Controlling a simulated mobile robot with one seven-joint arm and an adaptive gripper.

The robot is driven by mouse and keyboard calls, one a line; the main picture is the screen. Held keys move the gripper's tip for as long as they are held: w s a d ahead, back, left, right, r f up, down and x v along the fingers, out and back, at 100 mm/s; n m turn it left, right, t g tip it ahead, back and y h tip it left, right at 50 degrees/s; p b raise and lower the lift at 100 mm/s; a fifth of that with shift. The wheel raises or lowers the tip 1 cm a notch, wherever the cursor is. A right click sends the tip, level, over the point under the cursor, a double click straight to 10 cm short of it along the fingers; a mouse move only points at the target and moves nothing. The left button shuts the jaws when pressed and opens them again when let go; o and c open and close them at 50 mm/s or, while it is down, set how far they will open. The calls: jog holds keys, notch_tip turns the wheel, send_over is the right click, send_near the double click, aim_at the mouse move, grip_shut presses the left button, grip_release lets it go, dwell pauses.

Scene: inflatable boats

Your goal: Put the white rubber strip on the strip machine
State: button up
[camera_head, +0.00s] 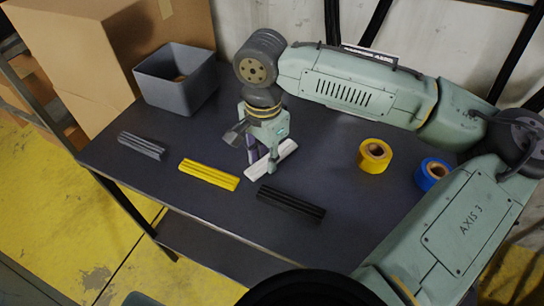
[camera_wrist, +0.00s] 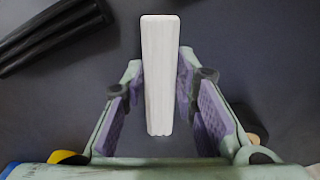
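The white rubber strip (camera_head: 285,152) is low over or on the dark table, turned at an angle to the other strips. I cannot tell whether it touches the tabletop. My gripper (camera_head: 260,168) points down over it, and one finger hides part of it. In the wrist view, the strip (camera_wrist: 159,75) stands lengthwise between the fingers of my gripper (camera_wrist: 160,85). The finger pads lie against both long sides with no clear gap, so the gripper looks shut on it. I cannot identify a strip machine in either view.
The table (camera_head: 215,225) also holds a yellow strip (camera_head: 209,174), a black strip (camera_head: 291,202), a grey strip (camera_head: 141,145), a grey bin (camera_head: 172,95), a yellow tape roll (camera_head: 365,163) and a blue tape roll (camera_head: 424,182). Cardboard boxes (camera_head: 105,75) stand behind left.

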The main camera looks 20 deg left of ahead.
aim_at(265, 161)
grip_shut()
jog(key=shift+r, duration=0.1)
jog(key=shift+r, duration=0.55)
notch_tip(265, 161, up, 2)
jog(key=shift+r+b, duration=0.15)
jog(key=shift+b, duration=0.35)
jog(key=s, duration=0.5)
jog(key=s+r+b, duration=0.1)
jog(key=s, duration=0.4)
jog(key=s+b, duration=0.1)
jog(key=s, duration=0.5)
jog(key=shift+d+r, duration=0.15)
jog(key=shift+r, duration=0.05)
